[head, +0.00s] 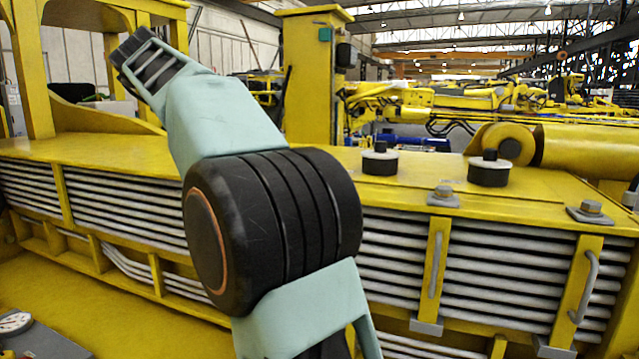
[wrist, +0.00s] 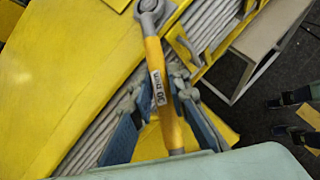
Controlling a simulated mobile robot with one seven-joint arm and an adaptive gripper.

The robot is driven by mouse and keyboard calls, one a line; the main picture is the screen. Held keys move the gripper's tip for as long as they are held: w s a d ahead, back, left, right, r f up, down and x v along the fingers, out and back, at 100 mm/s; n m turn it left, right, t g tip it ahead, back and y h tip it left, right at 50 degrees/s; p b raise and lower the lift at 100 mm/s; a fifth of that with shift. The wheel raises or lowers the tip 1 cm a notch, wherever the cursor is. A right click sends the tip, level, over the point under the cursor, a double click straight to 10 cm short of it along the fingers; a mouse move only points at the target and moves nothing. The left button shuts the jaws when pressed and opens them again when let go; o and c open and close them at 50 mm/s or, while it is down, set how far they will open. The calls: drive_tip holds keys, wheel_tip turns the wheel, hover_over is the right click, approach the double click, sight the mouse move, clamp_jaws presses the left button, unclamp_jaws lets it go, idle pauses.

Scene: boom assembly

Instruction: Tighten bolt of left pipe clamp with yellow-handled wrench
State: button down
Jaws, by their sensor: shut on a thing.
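In the wrist view the yellow-handled wrench (wrist: 168,103), labelled 30 mm, lies lengthwise between the blue fingers of my gripper (wrist: 156,88), which is shut on its handle. Its grey ring head (wrist: 151,12) is at the top edge, over the yellow boom surface. I cannot tell whether the ring is around a bolt. In the head view, the left pipe clamp (head: 435,268) is a yellow upright bar over grey pipes, with a bolt (head: 443,193) on top. A second clamp (head: 582,290) with its own bolt (head: 592,207) stands to the right. My gripper is out of the head view.
My arm fills the middle of the head view and hides part of the boom (head: 95,148). Two black-topped round fittings (head: 380,160) (head: 489,172) stand on the boom's top. In the wrist view a pale-topped stand (wrist: 262,45) is at the upper right, above dark floor.

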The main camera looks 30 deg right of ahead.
drive_tip(key=shift+r, duration=0.1)
idle(0.3)
drive_tip(key=shift+w+m, duration=0.3)
drive_tip(key=shift+w, duration=0.15)
drive_tip(key=shift+s+b, duration=0.35)
drive_tip(key=shift+b, duration=0.45)
drive_tip(key=shift+s, duration=0.15)
drive_tip(key=shift+s+n+b, duration=0.15)
drive_tip(key=shift+n+b, duration=0.25)
